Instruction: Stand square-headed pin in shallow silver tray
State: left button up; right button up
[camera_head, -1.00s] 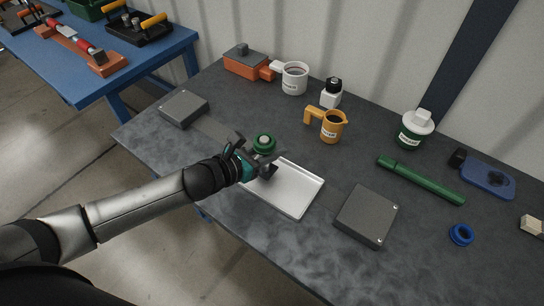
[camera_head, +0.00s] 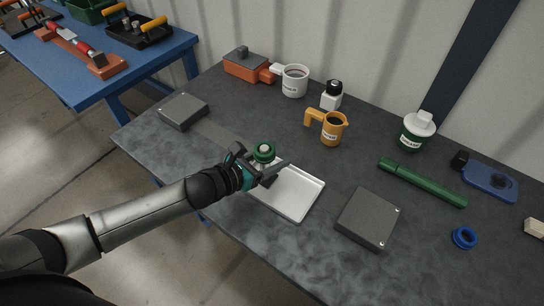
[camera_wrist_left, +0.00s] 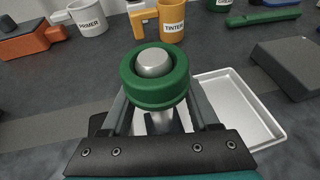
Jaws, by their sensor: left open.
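A piece with a round green collar and a silver top (camera_head: 263,151) stands upright between the fingers of my left gripper (camera_head: 257,169). In the left wrist view its green collar (camera_wrist_left: 155,92) looks round, and a silver shaft runs down below it. I see no clear square head on it. The fingers are open on both sides of the shaft. The shallow silver tray (camera_head: 299,197) lies beside and partly under the gripper; it also shows in the left wrist view (camera_wrist_left: 237,97). The gripper hides the shaft's foot, so I cannot tell whether it rests in the tray. My right gripper is out of view.
A dark grey block (camera_head: 368,217) stands right of the tray, another (camera_head: 183,110) to its left. Behind are a yellow jug (camera_head: 333,130), a white mug (camera_head: 294,81) and a white bottle (camera_head: 331,97). A green tube (camera_head: 420,182) and blue ring (camera_head: 464,237) lie right.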

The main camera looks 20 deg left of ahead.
pick_arm(q)
jog(key=shift+r, duration=0.15)
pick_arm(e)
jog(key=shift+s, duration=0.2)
pick_arm(q)
jog(key=shift+s+a+r, duration=0.1)
jog(key=shift+s, duration=0.1)
jog(key=p+v, duration=0.2)
jog(key=v, duration=0.9)
jog(key=shift+s+a, duration=0.15)
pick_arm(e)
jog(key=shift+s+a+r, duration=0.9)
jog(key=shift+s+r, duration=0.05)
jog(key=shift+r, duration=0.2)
pick_arm(q)
jog(key=shift+r, duration=0.15)
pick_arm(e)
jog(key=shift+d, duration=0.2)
